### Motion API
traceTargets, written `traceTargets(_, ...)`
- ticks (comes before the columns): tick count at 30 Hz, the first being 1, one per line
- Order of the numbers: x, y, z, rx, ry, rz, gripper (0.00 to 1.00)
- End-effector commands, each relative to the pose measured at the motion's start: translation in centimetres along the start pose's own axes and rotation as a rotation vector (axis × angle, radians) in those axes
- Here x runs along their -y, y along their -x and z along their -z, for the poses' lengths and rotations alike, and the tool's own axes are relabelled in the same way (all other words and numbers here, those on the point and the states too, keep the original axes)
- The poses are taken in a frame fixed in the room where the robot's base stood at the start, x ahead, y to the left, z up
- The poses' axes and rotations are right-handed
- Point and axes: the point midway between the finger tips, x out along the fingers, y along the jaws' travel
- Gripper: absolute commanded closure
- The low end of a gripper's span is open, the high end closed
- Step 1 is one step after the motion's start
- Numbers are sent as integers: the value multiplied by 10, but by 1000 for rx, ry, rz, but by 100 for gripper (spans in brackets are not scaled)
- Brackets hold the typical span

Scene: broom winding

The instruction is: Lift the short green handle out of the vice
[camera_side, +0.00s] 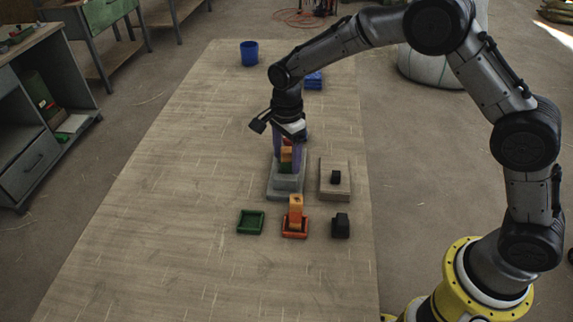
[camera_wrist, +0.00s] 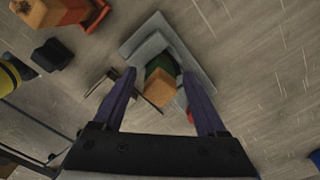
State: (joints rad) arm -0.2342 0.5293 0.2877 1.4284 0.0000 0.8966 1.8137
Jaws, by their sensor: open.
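The short green handle (camera_side: 285,168) stands in the grey vice (camera_side: 286,190); its lower part is green and a wood-coloured block (camera_side: 286,155) tops it. In the wrist view the green part (camera_wrist: 158,65) shows behind the wood-coloured block (camera_wrist: 160,90), inside the vice (camera_wrist: 147,45). My gripper (camera_side: 287,158) points down over the vice. Its two purple fingers are open, one on each side of the handle, and a gap shows between them and the block in the wrist view (camera_wrist: 159,76). Whether either finger touches the handle lower down cannot be told.
An empty green tray (camera_side: 239,222), an orange tray (camera_side: 286,234) holding an upright orange piece (camera_side: 295,207), and a black block (camera_side: 341,227) stand in front. A grey-brown block with a black piece (camera_side: 335,190) is close on the right. A blue cup (camera_side: 249,54) stands far back. The table's left is clear.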

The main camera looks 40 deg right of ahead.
Motion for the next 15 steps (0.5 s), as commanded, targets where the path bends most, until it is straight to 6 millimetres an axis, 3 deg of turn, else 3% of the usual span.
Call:
traceTargets(10, 0, -9, 0, 0, 0, 0, 26)
traceTargets(15, 0, -9, 0, 0, 0, 1, 56)
